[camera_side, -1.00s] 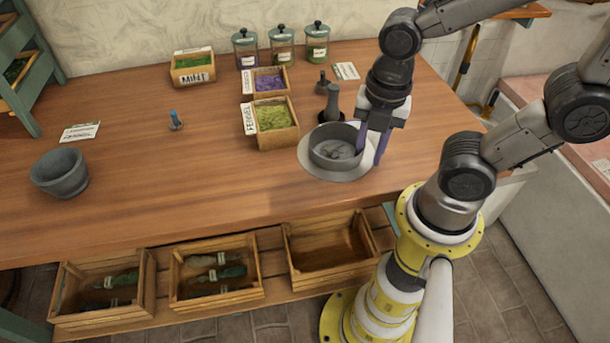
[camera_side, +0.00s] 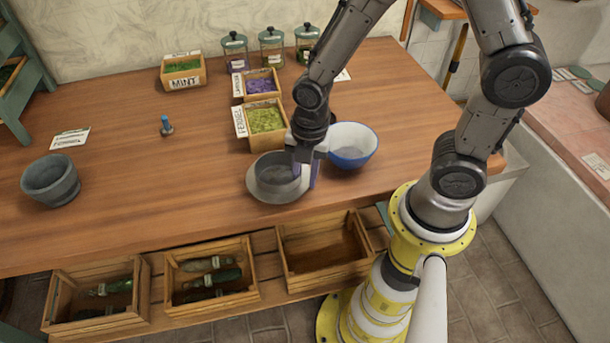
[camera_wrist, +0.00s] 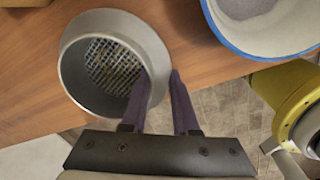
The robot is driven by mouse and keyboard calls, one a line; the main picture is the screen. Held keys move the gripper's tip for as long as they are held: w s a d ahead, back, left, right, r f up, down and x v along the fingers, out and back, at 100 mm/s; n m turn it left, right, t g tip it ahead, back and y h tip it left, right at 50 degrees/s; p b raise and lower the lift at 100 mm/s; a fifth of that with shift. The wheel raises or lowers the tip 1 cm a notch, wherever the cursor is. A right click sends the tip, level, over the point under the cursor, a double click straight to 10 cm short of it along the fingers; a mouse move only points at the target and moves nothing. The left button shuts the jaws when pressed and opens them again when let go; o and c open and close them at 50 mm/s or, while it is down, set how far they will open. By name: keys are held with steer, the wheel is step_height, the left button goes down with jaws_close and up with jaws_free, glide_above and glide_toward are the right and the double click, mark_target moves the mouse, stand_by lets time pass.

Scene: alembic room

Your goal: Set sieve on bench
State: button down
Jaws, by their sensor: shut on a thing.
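The sieve (camera_side: 268,196) is a grey round pan with a wide pale flange, near the front edge of the bench (camera_side: 150,215). In the wrist view the sieve (camera_wrist: 78,72) shows its mesh floor. My gripper (camera_side: 305,172) is shut on the right side of the sieve's wall. In the wrist view, one finger of my gripper (camera_wrist: 160,80) overlaps the wall and the other is outside it. The sieve looks roughly level; I cannot tell whether it touches the bench. A blue-and-white bowl (camera_side: 350,158) with greyish contents stands just right of it.
The fennel box (camera_side: 265,118) stands close behind the sieve. A stone mortar (camera_side: 50,182) and a small blue-topped item (camera_side: 167,126) are to the left. The bench between mortar and sieve is clear. An open empty crate (camera_side: 322,255) is below the front edge.

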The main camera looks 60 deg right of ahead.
steer(key=shift+f, duration=0.25)
steer(key=shift+f, duration=0.1)
steer(key=c, duration=0.7)
jaws_free()
step_height(320, 180, up, 12)
steer(key=f, duration=0.1)
steer(key=shift+s+d+r+m+t, duration=0.85)
steer(key=shift+s+r+m, duration=0.9)
steer(key=shift+m, duration=1.8)
steer(key=shift+s+d+r+m+t, duration=0.8)
steer(key=shift+s+r+m, duration=0.9)
steer(key=shift+m, duration=1.8)
steer(key=shift+s+d+r+m+t, duration=0.85)
steer(key=shift+s+r+m, duration=0.9)
steer(key=shift+m, duration=1.8)
